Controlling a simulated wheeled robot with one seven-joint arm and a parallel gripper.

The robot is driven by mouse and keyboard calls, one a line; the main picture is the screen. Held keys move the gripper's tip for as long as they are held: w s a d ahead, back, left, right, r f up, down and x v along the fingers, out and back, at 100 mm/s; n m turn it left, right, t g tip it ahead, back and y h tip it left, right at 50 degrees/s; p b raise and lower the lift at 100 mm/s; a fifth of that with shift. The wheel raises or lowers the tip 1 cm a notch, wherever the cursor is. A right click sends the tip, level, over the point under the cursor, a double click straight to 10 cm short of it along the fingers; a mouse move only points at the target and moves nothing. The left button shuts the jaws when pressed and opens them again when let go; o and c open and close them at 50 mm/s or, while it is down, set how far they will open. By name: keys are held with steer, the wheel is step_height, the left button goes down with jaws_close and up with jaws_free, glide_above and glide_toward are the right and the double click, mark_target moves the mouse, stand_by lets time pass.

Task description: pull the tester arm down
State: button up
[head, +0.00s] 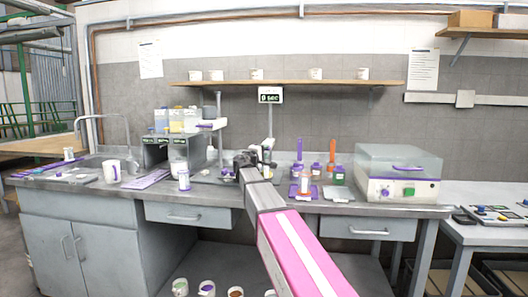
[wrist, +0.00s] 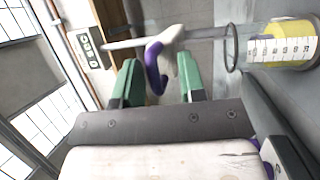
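The tester with its "0 sec" display (head: 270,95) stands on a thin post at the middle of the bench. In the wrist view the display (wrist: 90,46) is at the left, turned sideways, with the grey post running right from it. A white part (wrist: 188,52) with a curved purple handle (wrist: 155,68), seemingly the tester arm, is in front of my fingers. My gripper (wrist: 158,82) is open, with a green finger on each side of the purple handle; contact cannot be told. In the head view my gripper (head: 250,158) is at the tester, and the handle is not clearly visible.
A yellow graduated container (wrist: 282,45) and a dark ring (wrist: 232,47) are close on the right in the wrist view. A white mug (head: 112,171) stands at the left. A shelf (head: 290,83) is above.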

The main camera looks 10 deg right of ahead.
steer(key=v, duration=1)
steer(key=shift+s+a, duration=0.25)
steer(key=shift+s, duration=0.05)
stand_by(1.4)
